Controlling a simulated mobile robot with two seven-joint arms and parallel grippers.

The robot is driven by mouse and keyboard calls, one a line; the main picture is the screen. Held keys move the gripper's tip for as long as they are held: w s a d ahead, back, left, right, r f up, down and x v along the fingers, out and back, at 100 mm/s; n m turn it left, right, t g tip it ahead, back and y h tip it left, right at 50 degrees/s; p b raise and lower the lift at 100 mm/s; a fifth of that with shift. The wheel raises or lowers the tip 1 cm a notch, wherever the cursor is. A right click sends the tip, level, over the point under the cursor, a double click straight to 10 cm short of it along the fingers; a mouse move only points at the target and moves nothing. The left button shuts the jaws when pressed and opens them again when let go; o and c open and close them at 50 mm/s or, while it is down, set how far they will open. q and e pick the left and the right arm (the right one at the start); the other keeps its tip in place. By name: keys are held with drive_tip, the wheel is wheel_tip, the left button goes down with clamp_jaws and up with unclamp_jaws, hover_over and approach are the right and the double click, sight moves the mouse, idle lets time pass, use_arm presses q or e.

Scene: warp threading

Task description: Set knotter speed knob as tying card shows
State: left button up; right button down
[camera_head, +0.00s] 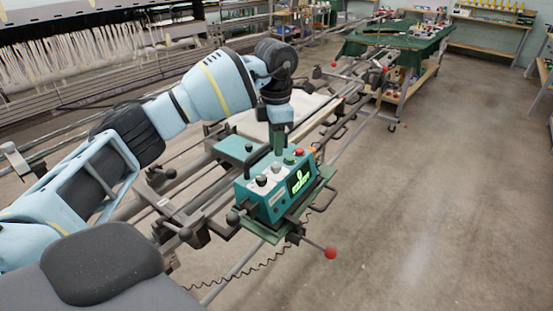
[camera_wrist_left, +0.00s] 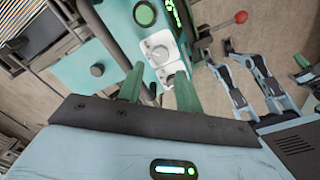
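The teal knotter control box (camera_head: 265,205) stands on the rail machine in the head view. I cannot tell which knob sets speed, and no tying card is readable. My left gripper (camera_head: 278,150) points down behind the knobs.
A red-ball lever (camera_head: 330,252) sticks out in front of the box, and a coiled cable hangs below. A loom with white yarns (camera_head: 80,55) stands at the left. A green-covered table (camera_head: 395,38) is at the back. The floor at right is clear.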

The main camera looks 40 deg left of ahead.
sight(276, 165)
use_arm(q)
drive_tip(key=shift+f, duration=2.9)
drive_tip(key=c, duration=0.7)
